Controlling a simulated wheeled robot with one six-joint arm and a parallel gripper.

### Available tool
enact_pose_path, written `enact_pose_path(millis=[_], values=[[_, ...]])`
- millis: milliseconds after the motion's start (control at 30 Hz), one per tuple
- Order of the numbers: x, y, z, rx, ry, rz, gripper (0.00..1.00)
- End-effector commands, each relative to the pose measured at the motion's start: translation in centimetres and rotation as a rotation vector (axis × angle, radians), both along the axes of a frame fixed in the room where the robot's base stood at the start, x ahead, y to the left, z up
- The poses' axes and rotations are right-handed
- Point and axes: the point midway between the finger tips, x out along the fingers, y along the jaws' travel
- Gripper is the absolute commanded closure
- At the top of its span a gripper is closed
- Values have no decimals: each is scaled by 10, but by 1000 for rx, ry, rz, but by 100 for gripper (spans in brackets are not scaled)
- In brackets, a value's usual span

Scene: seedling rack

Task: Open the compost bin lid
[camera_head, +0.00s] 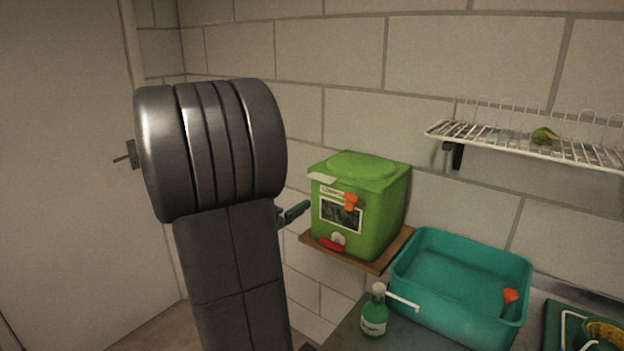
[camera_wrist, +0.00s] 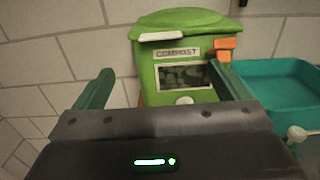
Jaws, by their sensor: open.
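The green compost bin (camera_head: 385,215) stands on a small wooden wall shelf (camera_head: 375,263). Its lid (camera_head: 362,165) looks closed, with a pale tab at the front left edge. An orange latch (camera_head: 351,202) is on the bin's front, beside a label and a dark window. In the wrist view the bin (camera_wrist: 148,75) is straight ahead, with its lid (camera_wrist: 185,22) and orange latch (camera_wrist: 226,47) at the upper right. My gripper (camera_wrist: 165,85) is open, its two green fingers spread and empty before the bin. In the head view my arm hides most of the gripper; one finger (camera_head: 297,212) shows left of the bin.
A teal basin (camera_head: 415,320) sits right of the bin, with an orange-headed item inside. A green bottle (camera_head: 374,315) stands on the counter in front. A white wire rack (camera_head: 480,137) hangs at upper right. A door (camera_head: 70,150) is at left.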

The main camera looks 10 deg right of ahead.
Motion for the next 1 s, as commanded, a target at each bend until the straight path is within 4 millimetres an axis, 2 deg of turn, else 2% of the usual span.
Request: enact_pose_path(millis=[167, 500, 700, 1000], values=[[11, -13, 2, 4, -4, -8, 5], [61, -64, 3, 3, -1, -7, 5], [84, -87, 2, 2, -2, -5, 5], [96, -98, 0, 2, -2, -3, 5]])
